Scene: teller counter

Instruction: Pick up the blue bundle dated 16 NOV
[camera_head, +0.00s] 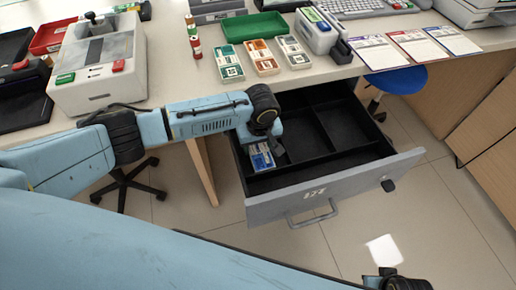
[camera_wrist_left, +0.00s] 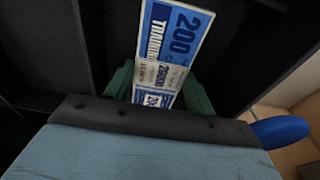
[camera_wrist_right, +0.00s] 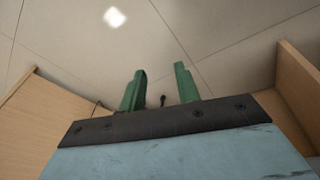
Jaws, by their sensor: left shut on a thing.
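My left gripper (camera_wrist_left: 158,88) reaches down into the drawer and is shut on the blue bundle. In the head view my arm hides part of the bundle. My right gripper (camera_wrist_right: 160,88) is open and empty, pointing down over the tiled floor, away from the drawer.
The drawer's other compartments (camera_head: 340,122) look empty. On the counter stand three banded bundles (camera_head: 262,57), a green tray (camera_head: 257,27), a grey-white machine (camera_head: 100,65) and printed sheets (camera_head: 412,46). A blue stool (camera_head: 397,80) stands right of the drawer.

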